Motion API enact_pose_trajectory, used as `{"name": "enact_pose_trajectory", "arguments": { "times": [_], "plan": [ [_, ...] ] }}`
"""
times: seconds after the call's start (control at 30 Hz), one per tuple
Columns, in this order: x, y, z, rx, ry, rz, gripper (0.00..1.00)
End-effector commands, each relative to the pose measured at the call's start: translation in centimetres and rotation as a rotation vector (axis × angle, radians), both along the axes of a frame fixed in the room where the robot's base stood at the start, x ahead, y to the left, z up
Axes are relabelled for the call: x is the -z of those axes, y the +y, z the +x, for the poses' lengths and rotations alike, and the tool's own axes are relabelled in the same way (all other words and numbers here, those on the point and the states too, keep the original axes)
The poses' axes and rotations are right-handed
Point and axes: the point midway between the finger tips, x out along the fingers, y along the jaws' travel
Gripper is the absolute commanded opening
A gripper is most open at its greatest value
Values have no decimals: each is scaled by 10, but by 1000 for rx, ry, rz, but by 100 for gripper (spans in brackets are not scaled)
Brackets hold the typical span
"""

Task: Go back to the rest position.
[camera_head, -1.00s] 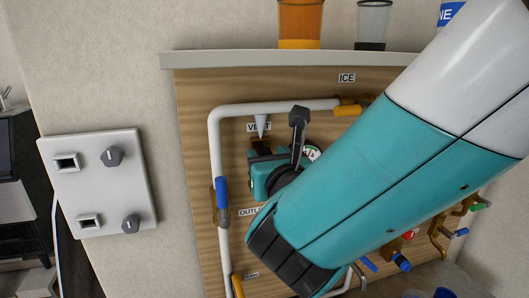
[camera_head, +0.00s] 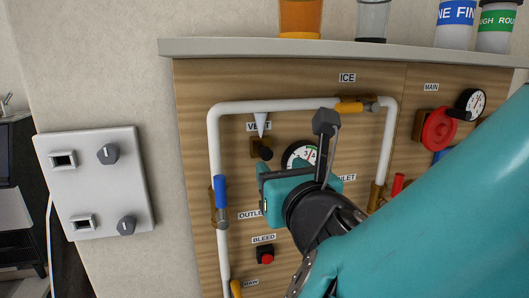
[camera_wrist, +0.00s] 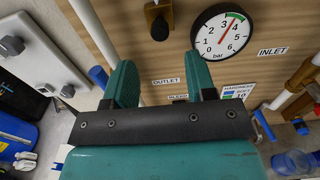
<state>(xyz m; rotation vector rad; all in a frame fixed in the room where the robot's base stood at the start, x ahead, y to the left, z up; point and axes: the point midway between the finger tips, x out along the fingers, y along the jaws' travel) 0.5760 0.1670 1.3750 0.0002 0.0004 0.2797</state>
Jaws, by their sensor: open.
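My gripper (camera_head: 268,193) is in front of the wooden panel (camera_head: 290,85), near the pressure gauge and the BLEED button. In the wrist view, the two teal fingers of my gripper (camera_wrist: 163,85) stand apart with nothing between them. Behind them is the panel with its gauge (camera_wrist: 222,34), whose needle points a little past 3 bar. My arm covers the lower right of the head view and hides part of the panel there.
White pipes (camera_head: 215,150) run over the panel, with a blue-handled valve (camera_head: 220,192) and an orange-handled valve (camera_head: 350,107). A red wheel (camera_head: 438,129) is at MAIN. A red button (camera_head: 265,254) is at BLEED. A shelf (camera_head: 200,47) holds containers. A grey box (camera_head: 95,183) with knobs hangs left.

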Motion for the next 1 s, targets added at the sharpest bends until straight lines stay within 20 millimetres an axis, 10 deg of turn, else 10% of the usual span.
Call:
{"name": "enact_pose_trajectory", "arguments": {
  "times": [0.17, 0.3, 0.53, 0.8, 1.0],
  "plan": [
    [23, -29, 12, 101, 155, 194, 51],
    [82, -86, 17, 379, 507, 692, 51],
    [162, -127, -50, 1044, 1054, 1590, 51],
    [165, -122, -149, 1774, 1327, 2012, 51],
    [158, -122, -176, 1972, 1342, 2035, 51]
  ]
}}
